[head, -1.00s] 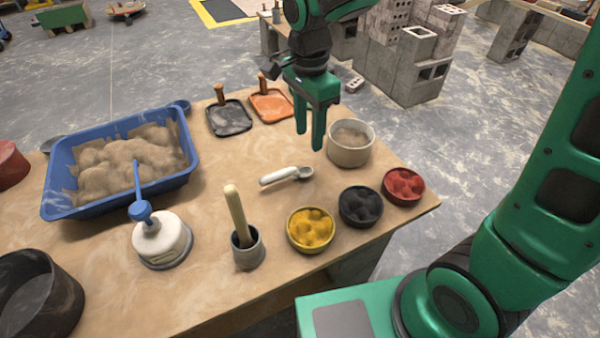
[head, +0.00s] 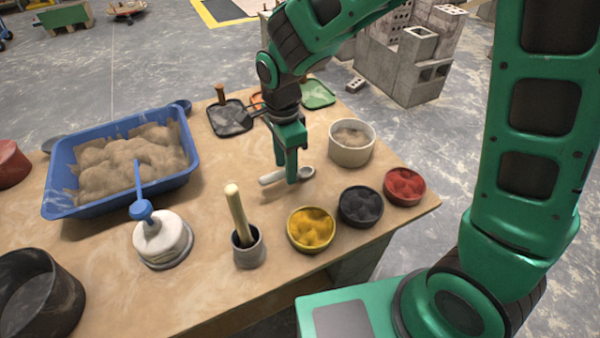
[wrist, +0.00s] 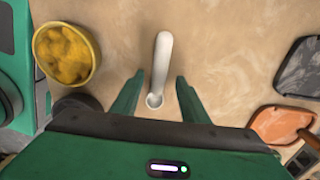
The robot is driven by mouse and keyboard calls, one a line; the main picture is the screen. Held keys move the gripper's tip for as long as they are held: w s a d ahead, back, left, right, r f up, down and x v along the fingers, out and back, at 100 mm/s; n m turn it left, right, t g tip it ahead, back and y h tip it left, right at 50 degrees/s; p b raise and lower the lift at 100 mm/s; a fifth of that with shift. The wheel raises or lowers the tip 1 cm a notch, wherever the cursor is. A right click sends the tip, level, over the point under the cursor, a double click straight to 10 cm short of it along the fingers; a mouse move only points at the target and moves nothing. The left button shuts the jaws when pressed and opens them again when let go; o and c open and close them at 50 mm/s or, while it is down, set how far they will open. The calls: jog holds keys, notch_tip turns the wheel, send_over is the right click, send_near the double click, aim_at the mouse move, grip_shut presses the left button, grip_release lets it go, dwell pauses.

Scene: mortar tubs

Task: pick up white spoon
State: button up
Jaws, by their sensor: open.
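The white spoon (head: 272,178) lies on the wooden table, its handle pointing left and its bowl end to the right in the head view. In the wrist view the white spoon (wrist: 161,62) runs away from the camera, with its bowl between the fingertips. My gripper (head: 287,170) is open and points down over the spoon, and its fingers hide part of the handle near the bowl. In the wrist view my gripper (wrist: 154,88) has one finger on each side of the spoon, with a gap on both sides. I cannot tell how high the fingertips are above the table.
A grey tub (head: 351,152) stands close right of my gripper. Bowls of yellow (head: 311,229), black (head: 361,206) and red (head: 404,186) pigment line the near right edge. A cup with a wooden-handled tool (head: 248,250) stands in front. A blue sand tray (head: 60,205) is at left.

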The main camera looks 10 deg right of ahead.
jog(key=shift+f, duration=1.15)
grip_shut()
jog(key=shift+r, duration=0.1)
